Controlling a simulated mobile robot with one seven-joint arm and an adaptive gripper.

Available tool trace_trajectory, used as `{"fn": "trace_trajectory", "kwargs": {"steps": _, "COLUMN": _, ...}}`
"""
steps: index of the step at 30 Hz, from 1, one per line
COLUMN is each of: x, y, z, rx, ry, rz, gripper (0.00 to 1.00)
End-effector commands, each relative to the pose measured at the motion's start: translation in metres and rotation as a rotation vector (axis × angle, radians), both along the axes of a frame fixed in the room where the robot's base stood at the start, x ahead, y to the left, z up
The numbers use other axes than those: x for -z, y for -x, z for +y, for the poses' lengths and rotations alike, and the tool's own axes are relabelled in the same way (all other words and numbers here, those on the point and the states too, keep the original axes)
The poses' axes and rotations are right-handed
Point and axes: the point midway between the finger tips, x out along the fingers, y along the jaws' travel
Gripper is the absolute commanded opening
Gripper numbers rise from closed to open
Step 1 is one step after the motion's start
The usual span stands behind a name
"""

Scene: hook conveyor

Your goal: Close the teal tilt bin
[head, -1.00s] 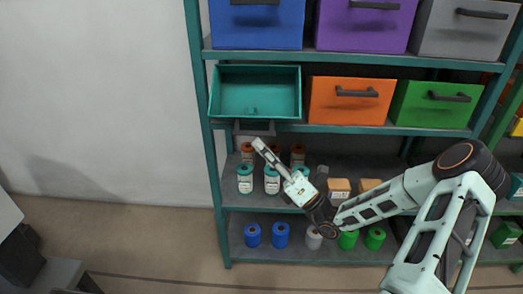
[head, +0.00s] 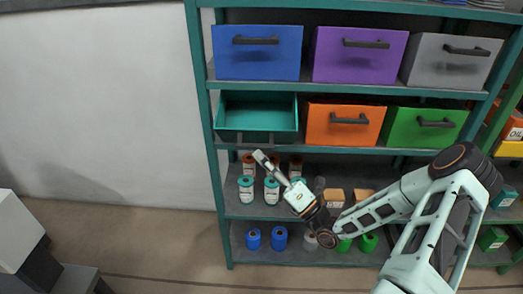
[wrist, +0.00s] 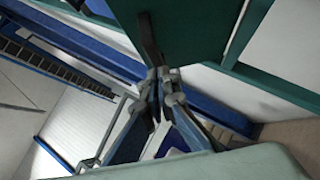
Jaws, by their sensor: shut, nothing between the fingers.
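The teal tilt bin (head: 257,137) is tilted open at the left end of the middle shelf, its hollow inside showing. Its dark handle (head: 245,138) is on the front, low in the head view. My gripper (head: 259,155) is shut and empty, just below the bin's front and pointing up and left toward it. In the wrist view my gripper's fingers (wrist: 163,75) come together beneath a dark teal panel (wrist: 195,35), which looks like the bin. Whether they touch it I cannot tell.
Shut orange (head: 343,126) and green (head: 425,128) bins stand to the right. Blue (head: 257,52), purple (head: 358,55) and grey (head: 450,60) bins are above. Bottles (head: 246,189) stand on the shelf below, close to my gripper. Open floor lies to the left.

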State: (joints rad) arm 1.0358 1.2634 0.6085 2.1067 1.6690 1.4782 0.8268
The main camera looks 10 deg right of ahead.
Motion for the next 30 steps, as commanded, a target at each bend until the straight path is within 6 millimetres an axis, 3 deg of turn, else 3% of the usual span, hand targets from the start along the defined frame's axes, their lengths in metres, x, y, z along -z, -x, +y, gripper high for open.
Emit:
{"fn": "trace_trajectory", "kwargs": {"steps": 1, "x": -0.013, "y": -0.001, "z": 0.000, "rx": 0.000, "ry": -0.006, "rz": 0.024, "gripper": 0.00}}
{"fn": "trace_trajectory", "kwargs": {"steps": 3, "x": -0.018, "y": -0.003, "z": 0.000, "rx": 0.000, "ry": -0.015, "rz": 0.057, "gripper": 0.00}}
{"fn": "trace_trajectory", "kwargs": {"steps": 30, "x": -0.063, "y": -0.037, "z": -0.010, "rx": 0.001, "ry": -0.122, "rz": 0.454, "gripper": 0.00}}
